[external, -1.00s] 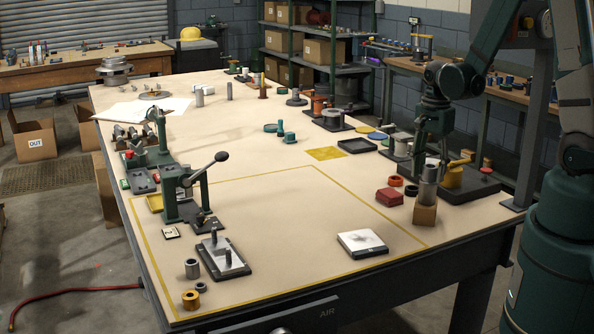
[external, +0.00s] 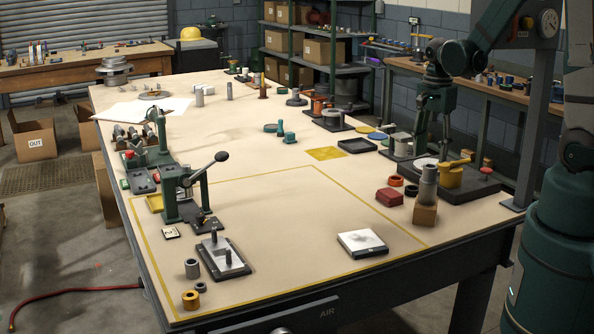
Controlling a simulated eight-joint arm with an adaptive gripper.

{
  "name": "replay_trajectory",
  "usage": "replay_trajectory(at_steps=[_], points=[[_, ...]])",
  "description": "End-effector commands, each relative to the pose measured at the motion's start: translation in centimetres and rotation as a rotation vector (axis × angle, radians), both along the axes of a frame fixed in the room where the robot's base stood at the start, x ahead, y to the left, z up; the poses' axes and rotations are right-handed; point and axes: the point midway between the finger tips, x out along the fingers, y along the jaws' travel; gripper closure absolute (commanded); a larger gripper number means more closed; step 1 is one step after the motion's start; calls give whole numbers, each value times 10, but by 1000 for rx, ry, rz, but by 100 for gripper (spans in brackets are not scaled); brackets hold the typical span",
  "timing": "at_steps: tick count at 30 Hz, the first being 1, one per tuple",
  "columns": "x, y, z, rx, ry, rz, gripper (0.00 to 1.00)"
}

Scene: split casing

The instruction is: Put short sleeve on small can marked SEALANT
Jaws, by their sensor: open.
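A small grey cylinder (external: 427,192) stands upright on a wooden block (external: 425,215) at the right side of the table. A lighter grey round piece (external: 429,173) shows at its top, in line with it. I cannot tell whether that piece sits around it or on it, and no SEALANT lettering is readable. A grey hollow sleeve-like cylinder (external: 192,268) stands at the front left corner. My gripper (external: 433,150) is open and empty, pointing down, above and behind the stack and apart from it.
A dark tray with a yellow pot (external: 450,175) lies just right of the stack. Red blocks (external: 389,196) and an orange ring (external: 396,181) lie to its left. A lever press (external: 190,190) stands at the left. The taped middle area is mostly clear.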

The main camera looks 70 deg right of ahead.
Motion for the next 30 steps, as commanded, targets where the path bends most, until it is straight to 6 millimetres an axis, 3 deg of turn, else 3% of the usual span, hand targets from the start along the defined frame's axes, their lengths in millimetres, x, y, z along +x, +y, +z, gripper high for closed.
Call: replay_trajectory(at_steps=[15, 30], points=[[0, 0, 50, 0, 0, 0, 57], [0, 0, 58, 0, 0, 0, 57]])
